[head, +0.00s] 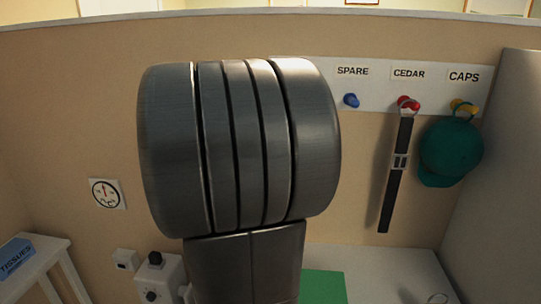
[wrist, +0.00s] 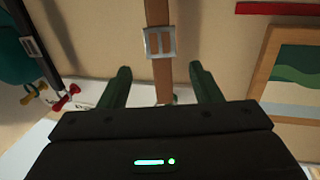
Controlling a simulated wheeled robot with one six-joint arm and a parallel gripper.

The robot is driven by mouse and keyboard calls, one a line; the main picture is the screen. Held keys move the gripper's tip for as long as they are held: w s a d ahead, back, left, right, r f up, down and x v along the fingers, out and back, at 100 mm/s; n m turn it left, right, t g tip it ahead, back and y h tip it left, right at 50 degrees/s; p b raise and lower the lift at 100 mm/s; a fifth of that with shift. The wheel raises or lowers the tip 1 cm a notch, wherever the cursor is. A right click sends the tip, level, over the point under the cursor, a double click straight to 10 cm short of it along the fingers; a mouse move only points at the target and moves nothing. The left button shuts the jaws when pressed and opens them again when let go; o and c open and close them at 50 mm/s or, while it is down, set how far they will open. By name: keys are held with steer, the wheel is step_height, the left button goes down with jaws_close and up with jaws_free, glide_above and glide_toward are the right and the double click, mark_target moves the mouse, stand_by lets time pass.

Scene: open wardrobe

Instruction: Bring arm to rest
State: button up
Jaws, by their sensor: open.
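My gripper (wrist: 160,69) shows in the wrist view with its two dark green fingers apart. A brown belt (wrist: 158,85) with a silver buckle (wrist: 160,42) shows in the gap between them. I cannot tell its distance from the fingers, and its lower end in the picture is partly hidden by my gripper body. In the head view my large grey arm link fills the middle. It hides my gripper and whatever hangs behind it.
A white rail (head: 379,91) on the wall has an empty blue hook (head: 351,100), a red hook (head: 408,103) with a black belt (head: 394,190), and a yellow hook (head: 464,107) with a green cap (head: 450,152). A grey panel (head: 500,180) stands right. A framed picture (wrist: 294,72) shows in the wrist view.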

steer(key=p+x, duration=0.1)
steer(key=x, duration=1.2)
steer(key=shift+w+d+r+p, duration=0.2)
steer(key=shift+d+p, duration=0.05)
steer(key=shift+p, duration=0.15)
steer(key=shift+f, duration=0.1)
